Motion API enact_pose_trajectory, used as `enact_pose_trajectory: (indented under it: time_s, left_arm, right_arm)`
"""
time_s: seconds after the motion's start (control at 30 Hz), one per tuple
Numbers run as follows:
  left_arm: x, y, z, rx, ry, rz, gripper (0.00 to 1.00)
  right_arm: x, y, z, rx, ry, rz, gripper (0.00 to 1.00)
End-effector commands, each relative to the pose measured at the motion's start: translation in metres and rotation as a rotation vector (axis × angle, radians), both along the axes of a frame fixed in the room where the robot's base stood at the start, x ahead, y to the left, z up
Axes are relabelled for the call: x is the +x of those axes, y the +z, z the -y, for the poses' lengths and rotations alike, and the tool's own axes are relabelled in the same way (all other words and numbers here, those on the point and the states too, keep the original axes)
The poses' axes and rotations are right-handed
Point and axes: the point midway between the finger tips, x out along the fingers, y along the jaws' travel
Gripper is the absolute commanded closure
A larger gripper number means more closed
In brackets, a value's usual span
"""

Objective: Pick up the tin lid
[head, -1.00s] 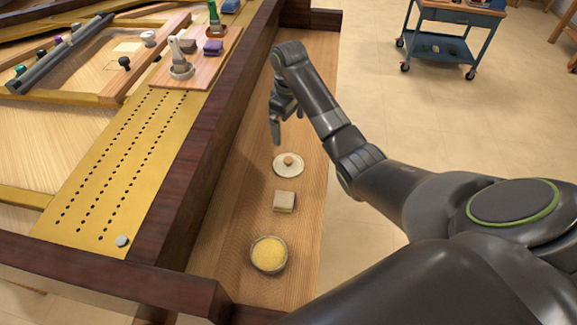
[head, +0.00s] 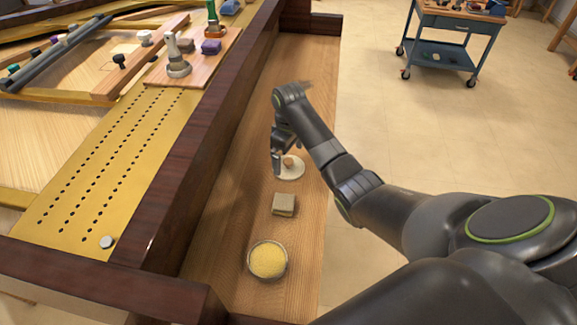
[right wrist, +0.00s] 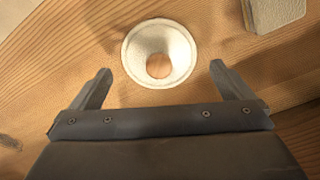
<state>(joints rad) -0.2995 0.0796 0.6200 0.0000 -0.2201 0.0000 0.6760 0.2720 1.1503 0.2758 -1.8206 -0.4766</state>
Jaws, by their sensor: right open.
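My left gripper is not in view.
On the shelf (head: 240,225), a beige block (head: 284,204) and a round tin with yellow contents (head: 267,260) lie nearer than the lid. A dark wooden rail (head: 195,165) rises along the left. A blue cart (head: 448,35) stands on the floor beyond.

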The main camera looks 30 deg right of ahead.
Motion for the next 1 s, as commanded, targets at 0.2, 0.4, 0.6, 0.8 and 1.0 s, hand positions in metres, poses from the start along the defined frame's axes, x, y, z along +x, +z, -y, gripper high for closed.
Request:
enact_pose_trajectory:
  time_s: [0.2,0.4,0.6,0.8,1.0]
  left_arm:
    - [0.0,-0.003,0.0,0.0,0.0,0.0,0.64]
    - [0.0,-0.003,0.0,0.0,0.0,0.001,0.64]
    - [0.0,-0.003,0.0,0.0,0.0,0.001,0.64]
    - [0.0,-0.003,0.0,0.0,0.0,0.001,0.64]
    - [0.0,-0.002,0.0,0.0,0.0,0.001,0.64]
  right_arm:
    - [0.001,-0.031,0.0,0.0,-0.001,-0.002,0.0]
    - [0.002,-0.035,0.0,0.0,0.0,0.001,0.0]
    - [0.001,-0.035,0.0,-0.001,0.0,0.001,0.12]
    - [0.001,-0.035,0.0,0.0,0.0,0.0,0.31]
    - [0.002,-0.032,0.0,0.0,0.0,0.001,0.31]
